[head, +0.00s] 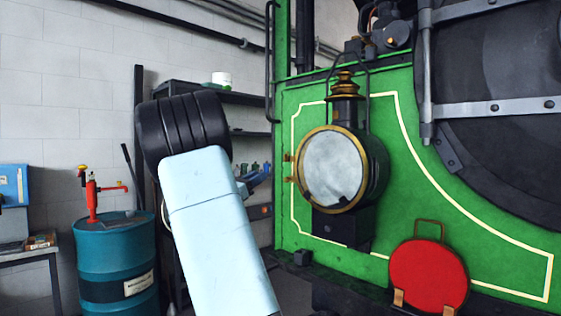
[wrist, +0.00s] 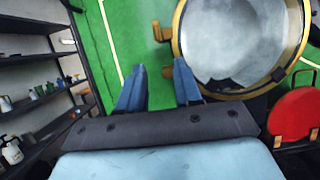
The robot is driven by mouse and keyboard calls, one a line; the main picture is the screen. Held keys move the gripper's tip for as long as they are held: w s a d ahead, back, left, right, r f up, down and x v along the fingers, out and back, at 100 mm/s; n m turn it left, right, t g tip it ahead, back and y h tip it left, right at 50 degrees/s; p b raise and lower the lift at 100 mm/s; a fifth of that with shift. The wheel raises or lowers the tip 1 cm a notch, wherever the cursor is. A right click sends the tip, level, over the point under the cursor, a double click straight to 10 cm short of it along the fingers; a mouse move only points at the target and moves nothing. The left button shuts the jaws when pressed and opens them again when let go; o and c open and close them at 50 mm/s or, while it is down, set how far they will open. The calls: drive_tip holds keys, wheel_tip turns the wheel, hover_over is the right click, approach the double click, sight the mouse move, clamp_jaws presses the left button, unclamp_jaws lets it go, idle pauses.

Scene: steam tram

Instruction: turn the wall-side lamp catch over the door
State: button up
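The lamp (head: 372,170) is mounted on the green tram front, its round glass door (head: 330,165) ringed by a brass rim and seemingly closed. Two small brass fittings, one above the other, stick out at the rim's wall side; I cannot tell which is the catch. In the wrist view the upper fitting (wrist: 160,31) lies beyond my fingers, and the lower fitting (wrist: 168,72) shows between the fingertips. My gripper (wrist: 160,66) is open, with two blue fingers apart, left of the glass door (wrist: 232,40). Contact is unclear. In the head view my arm partly hides the gripper.
A red disc (head: 428,276) with a handle stands right of and below the lamp. Dark shelves (wrist: 40,75) with bottles are at the left. A teal drum (head: 117,262) with a red pump stands by the white wall. A dark smokebox door fills the upper right.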

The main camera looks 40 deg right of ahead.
approach(286, 157)
drive_tip(key=x, duration=0.7)
drive_tip(key=shift+w, duration=0.2)
drive_tip(key=shift+d+r, duration=0.15)
clamp_jaws()
